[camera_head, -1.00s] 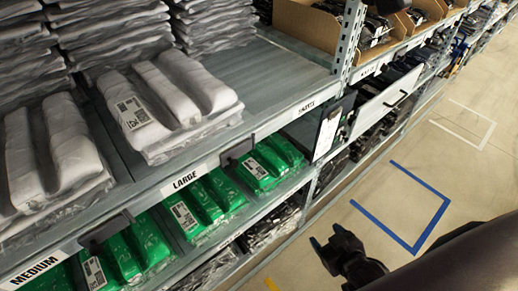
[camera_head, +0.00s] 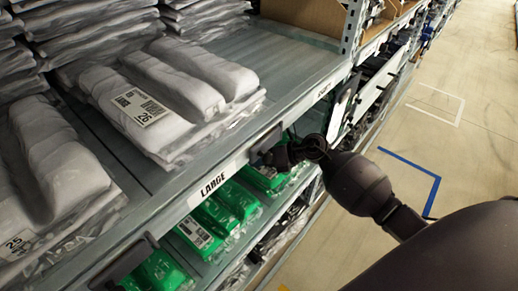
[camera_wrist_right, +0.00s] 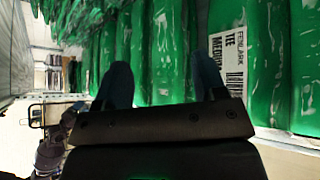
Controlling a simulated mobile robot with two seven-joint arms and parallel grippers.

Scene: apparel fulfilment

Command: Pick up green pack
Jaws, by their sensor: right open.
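Green packs in clear film lie on the shelf level below the upper deck. In the head view one group (camera_head: 222,208) sits under the LARGE label, with another (camera_head: 160,272) nearer the lower left. A further group (camera_head: 266,178) is partly hidden behind my right gripper (camera_head: 274,156), which is at the shelf's front edge. In the right wrist view my right gripper (camera_wrist_right: 162,82) is open and empty, its two dark fingers pointing at green packs (camera_wrist_right: 268,62). One pack there carries a white label (camera_wrist_right: 228,52) reading TEE MEDIUM. Contact cannot be told. My left gripper is not in view.
White and grey packs (camera_head: 185,85) lie on the upper deck, whose front rail (camera_head: 235,160) overhangs the green packs. A metal upright (camera_head: 352,25) and a hanging clipboard (camera_head: 342,108) stand near my right arm. The aisle floor (camera_head: 400,125) at right is open.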

